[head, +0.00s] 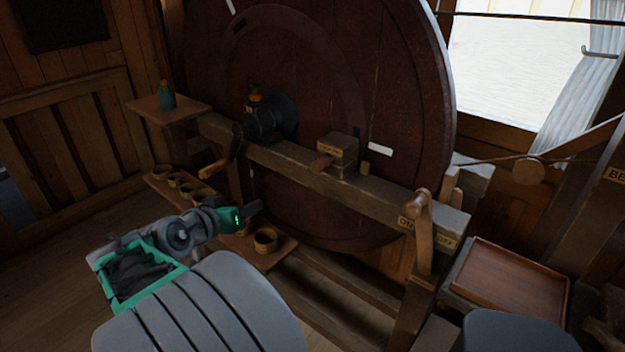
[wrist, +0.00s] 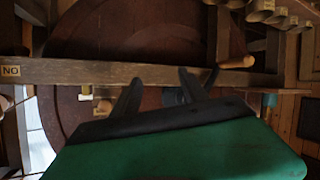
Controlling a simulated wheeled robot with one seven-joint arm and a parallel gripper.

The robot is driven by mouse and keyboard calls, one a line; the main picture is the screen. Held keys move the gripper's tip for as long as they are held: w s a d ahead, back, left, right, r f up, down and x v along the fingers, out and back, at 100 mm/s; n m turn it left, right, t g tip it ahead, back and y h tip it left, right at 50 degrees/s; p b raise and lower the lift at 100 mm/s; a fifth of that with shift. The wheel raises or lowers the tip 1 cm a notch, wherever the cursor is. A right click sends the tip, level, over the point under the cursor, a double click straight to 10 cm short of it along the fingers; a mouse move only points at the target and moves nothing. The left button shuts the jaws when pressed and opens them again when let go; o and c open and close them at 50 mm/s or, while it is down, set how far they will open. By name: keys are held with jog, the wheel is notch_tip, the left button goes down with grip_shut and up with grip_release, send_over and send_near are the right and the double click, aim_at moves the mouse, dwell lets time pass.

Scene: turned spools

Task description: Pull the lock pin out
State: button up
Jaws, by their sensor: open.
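The lock pin (head: 320,164) shows in the head view as a short wooden peg sticking out of the front of a labelled wooden block (head: 338,150). The block sits on the long beam (head: 290,160) before the big dark wheel (head: 400,100). My gripper (head: 256,208) is to the left of and lower than the pin, apart from it, with nothing between its fingers. In the wrist view its two dark fingers (wrist: 160,76) are spread, pointing toward the beam. I cannot make out the pin clearly in the wrist view.
A crank handle (head: 214,168) juts out left of the pin. An upright lever (head: 422,230) stands at the beam's right end by an ON/OFF label. Several small cups (head: 178,180) stand on a low shelf, and another cup (head: 265,240) lies close to my gripper. A tray (head: 510,278) is at right.

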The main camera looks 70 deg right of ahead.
aim_at(314, 168)
jog(key=s+d+r+m+g+h, duration=0.1)
jog(key=s+d+r+g, duration=0.1)
jog(key=s+d, duration=0.2)
jog(key=s+d+r+m+g+h, duration=0.1)
jog(key=s+d+r+g, duration=0.1)
jog(key=s+d, duration=0.2)
jog(key=s+d+r+m+g+h, duration=0.1)
jog(key=s+d+r+g, duration=0.1)
jog(key=s+d, duration=0.2)
jog(key=shift+s+d+m, duration=0.2)
jog(key=shift+s+m, duration=0.1)
jog(key=shift+s, duration=0.95)
jog(key=shift+c, duration=0.2)
grip_shut()
